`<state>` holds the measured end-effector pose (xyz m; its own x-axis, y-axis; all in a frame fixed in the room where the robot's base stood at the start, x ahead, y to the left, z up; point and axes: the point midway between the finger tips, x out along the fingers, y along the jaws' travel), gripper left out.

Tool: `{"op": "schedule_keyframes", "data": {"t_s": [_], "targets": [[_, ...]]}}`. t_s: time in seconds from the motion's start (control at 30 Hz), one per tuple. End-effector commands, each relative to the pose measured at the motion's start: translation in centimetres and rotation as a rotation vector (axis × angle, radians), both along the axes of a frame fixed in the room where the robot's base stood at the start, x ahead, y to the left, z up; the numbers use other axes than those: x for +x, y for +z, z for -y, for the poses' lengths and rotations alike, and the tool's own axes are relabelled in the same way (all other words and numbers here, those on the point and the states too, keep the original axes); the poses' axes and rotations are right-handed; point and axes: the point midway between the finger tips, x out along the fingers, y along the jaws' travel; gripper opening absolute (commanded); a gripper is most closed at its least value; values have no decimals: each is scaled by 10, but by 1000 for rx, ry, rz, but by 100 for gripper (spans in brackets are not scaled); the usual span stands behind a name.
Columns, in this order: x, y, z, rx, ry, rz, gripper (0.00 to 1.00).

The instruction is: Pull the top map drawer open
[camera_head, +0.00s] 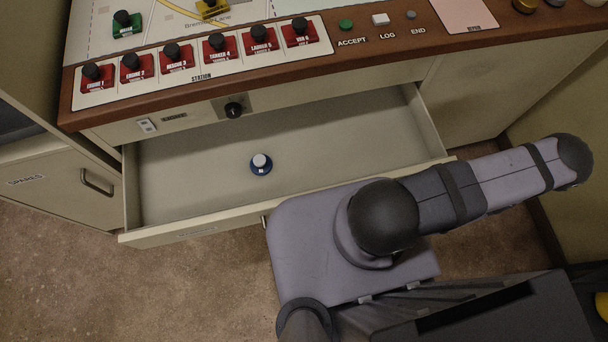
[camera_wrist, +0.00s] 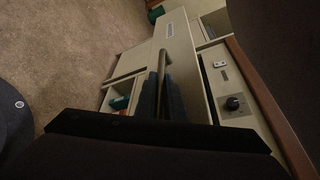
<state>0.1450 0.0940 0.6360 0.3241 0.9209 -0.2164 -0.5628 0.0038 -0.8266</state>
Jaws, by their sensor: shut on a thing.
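The top map drawer (camera_head: 190,232) stands well open under the console in the head view, its pale interior in sight. A blue piece with a white top (camera_head: 261,164) stands upright inside it. My arm hides most of the drawer's front right part and my gripper in that view. In the wrist view, the drawer's front (camera_wrist: 181,38) carries a bar handle (camera_wrist: 164,62). My gripper (camera_wrist: 163,80) has its two dark fingers on either side of this handle and is shut on it.
The wooden-edged console top (camera_head: 240,68) with red station blocks lies above the drawer. A black knob (camera_head: 234,110) sits on the panel behind it. A spares cabinet (camera_head: 60,185) with a handle stands at the left. Brown floor is clear at front left.

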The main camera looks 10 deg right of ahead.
Motion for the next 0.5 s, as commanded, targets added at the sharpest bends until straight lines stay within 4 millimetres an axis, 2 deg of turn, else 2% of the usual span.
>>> {"op": "schedule_keyframes", "data": {"t_s": [0.3,0.33,0.5], "targets": [[0,0,1,-1,1,1,0],[0,0,1,-1,1,1,16],[0,0,0,0,0,1,17]]}}
